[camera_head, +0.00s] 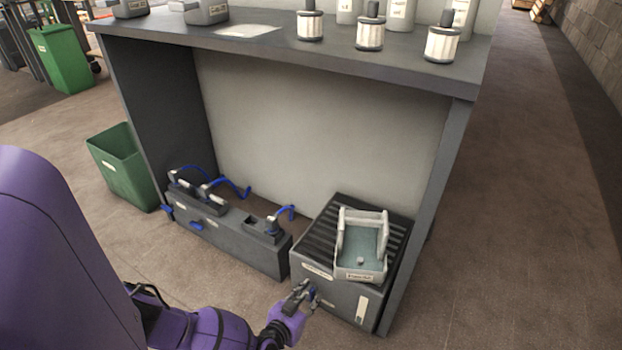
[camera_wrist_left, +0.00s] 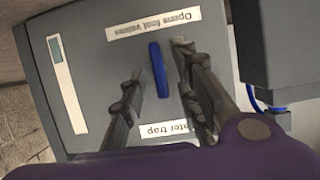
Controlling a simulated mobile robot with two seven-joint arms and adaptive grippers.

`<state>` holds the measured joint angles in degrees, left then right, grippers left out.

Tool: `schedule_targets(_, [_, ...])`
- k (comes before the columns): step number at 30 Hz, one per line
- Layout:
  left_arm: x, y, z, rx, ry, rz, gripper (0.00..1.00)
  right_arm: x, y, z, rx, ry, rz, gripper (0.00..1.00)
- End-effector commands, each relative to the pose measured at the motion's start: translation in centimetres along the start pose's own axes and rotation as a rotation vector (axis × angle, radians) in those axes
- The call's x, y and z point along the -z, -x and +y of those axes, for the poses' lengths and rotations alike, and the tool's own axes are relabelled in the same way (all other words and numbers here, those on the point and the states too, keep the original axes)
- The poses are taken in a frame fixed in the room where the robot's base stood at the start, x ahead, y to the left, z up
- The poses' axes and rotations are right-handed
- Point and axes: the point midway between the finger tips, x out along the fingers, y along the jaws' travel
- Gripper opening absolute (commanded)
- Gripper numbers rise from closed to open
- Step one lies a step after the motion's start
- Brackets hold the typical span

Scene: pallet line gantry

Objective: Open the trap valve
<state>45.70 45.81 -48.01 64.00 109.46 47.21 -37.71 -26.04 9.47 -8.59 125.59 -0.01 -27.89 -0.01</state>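The valve's blue handle (camera_wrist_left: 159,70) is on the front face of a grey box (camera_head: 342,297) under the right end of the bench. In the wrist view the handle stands lengthwise between two white labels; one ends in "trap". My left gripper (camera_head: 306,291) is at this front face in the head view, partly covering the blue handle (camera_head: 313,295). In the wrist view its fingers (camera_wrist_left: 160,64) are spread on either side of the handle, with narrow gaps. Contact cannot be made out. My right gripper is not in view.
A pale tray (camera_head: 361,272) stands on the box's ribbed top. Left of the box is a long grey unit (camera_head: 230,240) with blue levers and hoses. The bench top (camera_head: 260,45) overhangs both, and its right leg (camera_head: 425,215) stands close beside the box.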

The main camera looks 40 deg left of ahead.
Motion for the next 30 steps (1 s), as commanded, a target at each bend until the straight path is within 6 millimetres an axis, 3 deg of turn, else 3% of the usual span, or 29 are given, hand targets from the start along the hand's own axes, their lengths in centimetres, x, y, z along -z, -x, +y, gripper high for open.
schedule_targets(10, [0.1, -0.5, 0.0, 0.0, 0.0, 0.0, 0.28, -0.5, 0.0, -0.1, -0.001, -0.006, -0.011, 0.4])
schedule_targets(17, [0.1, -0.5, 0.0, 0.0, 0.0, 0.0, 0.0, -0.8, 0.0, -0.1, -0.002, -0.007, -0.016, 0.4])
schedule_targets(30, [0.1, -0.3, 0.1, 0.018, -0.033, -0.001, 0.0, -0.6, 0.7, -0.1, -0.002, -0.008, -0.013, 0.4])
